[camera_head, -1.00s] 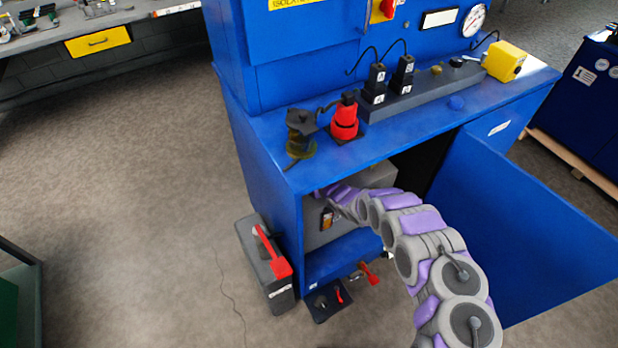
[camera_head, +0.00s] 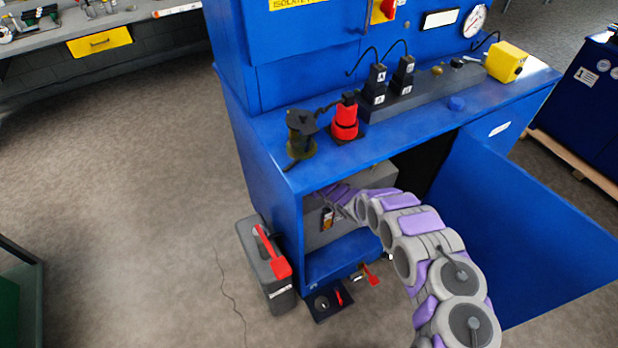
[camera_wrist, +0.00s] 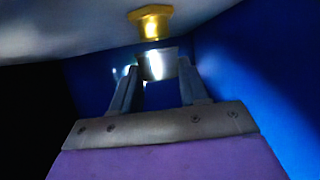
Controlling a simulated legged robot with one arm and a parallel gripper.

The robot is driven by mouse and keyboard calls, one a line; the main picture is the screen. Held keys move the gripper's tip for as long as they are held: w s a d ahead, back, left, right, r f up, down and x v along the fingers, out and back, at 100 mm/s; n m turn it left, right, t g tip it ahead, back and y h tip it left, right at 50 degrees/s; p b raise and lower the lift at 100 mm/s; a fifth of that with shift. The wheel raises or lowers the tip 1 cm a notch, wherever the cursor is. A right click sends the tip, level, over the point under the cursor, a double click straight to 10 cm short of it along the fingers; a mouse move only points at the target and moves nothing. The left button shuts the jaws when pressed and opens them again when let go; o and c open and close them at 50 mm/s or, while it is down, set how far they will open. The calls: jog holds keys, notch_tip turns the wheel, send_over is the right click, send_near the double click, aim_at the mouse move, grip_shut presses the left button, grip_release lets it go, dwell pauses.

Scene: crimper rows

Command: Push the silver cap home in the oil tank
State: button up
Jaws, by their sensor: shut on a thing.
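In the wrist view my gripper (camera_wrist: 157,85) is shut on the silver cap (camera_wrist: 156,64), which sits between its two fingertips. A yellow-gold neck (camera_wrist: 151,25) comes down from the pale grey tank underside (camera_wrist: 75,22), right above the cap. The cap's top edge is at the neck's lower end; I cannot tell how far it is in. In the head view the grey oil tank (camera_head: 375,178) is inside the open cabinet. My arm reaches into the cabinet below it, and the gripper and cap are hidden there.
The blue cabinet (camera_head: 262,160) surrounds the arm, with its door (camera_head: 530,225) swung open at the right.

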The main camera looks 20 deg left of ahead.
jog(key=shift+f+b, duration=0.85)
jog(key=shift+f, duration=0.6)
jog(key=o, duration=1.1)
jog(key=p+v, duration=0.4)
jog(key=v, duration=1.3)
jog(key=shift+s, duration=0.15)
